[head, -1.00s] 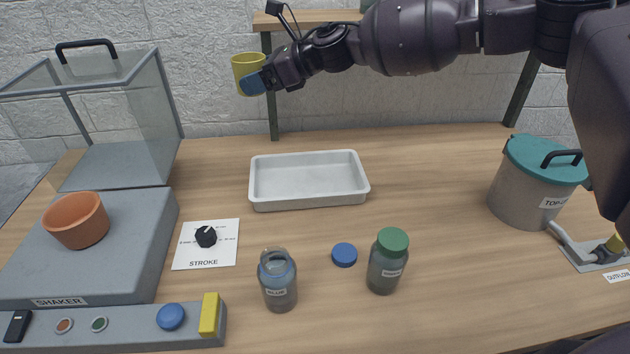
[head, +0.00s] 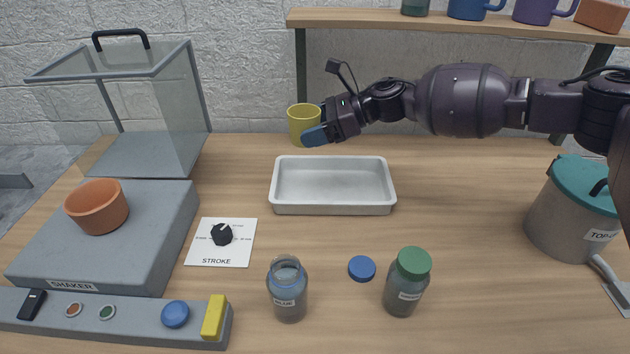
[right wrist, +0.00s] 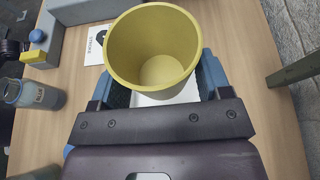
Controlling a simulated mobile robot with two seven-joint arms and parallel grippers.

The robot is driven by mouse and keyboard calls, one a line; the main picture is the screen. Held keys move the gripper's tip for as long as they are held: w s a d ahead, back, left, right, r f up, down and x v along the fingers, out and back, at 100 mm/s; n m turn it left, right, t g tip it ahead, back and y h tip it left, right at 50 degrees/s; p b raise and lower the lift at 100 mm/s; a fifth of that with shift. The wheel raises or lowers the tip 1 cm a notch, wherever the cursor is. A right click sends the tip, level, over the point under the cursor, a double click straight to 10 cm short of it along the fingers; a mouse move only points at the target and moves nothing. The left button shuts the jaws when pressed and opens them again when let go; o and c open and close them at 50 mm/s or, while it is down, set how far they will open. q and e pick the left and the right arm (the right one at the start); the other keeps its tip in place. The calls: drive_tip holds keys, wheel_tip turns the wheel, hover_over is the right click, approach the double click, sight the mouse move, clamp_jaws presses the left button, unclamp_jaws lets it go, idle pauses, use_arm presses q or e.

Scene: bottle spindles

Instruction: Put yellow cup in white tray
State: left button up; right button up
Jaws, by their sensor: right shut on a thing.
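The yellow cup (head: 303,122) is upright in my right gripper (head: 314,134), which is shut on it. In the head view they are above and behind the back edge of the white tray (head: 333,208). The tray is empty and lies on the table. In the right wrist view the yellow cup (right wrist: 152,50) is between the blue fingers of the right gripper (right wrist: 155,80), its open mouth and empty inside showing. Part of the white tray (right wrist: 172,97) shows below the cup there. My left gripper is not in view.
A glass jar (head: 287,292), a blue cap (head: 361,268) and a green-capped bottle (head: 405,285) stand in front of the tray. The shaker (head: 110,235) with an orange bowl (head: 97,206) is at left. A teal-lidded pot (head: 570,215) is at right. A shelf (head: 450,20) with mugs is above.

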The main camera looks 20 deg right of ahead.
drive_tip(key=b, duration=0.1)
hover_over(313, 190)
wheel_tip(313, 190, down, 8)
drive_tip(key=shift+a+r, duration=0.1)
wheel_tip(313, 190, down, 5)
drive_tip(key=shift+f+b, duration=0.1)
drive_tip(key=shift+b, duration=0.5)
drive_tip(key=shift+f, duration=0.45)
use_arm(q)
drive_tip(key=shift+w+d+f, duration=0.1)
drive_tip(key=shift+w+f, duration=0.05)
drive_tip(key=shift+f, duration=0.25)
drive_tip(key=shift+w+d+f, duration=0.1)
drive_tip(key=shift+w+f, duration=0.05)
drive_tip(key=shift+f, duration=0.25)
use_arm(e)
drive_tip(key=shift+f, duration=0.1)
drive_tip(key=o, duration=0.9)
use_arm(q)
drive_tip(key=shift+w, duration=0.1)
use_arm(e)
drive_tip(key=shift+o, duration=0.2)
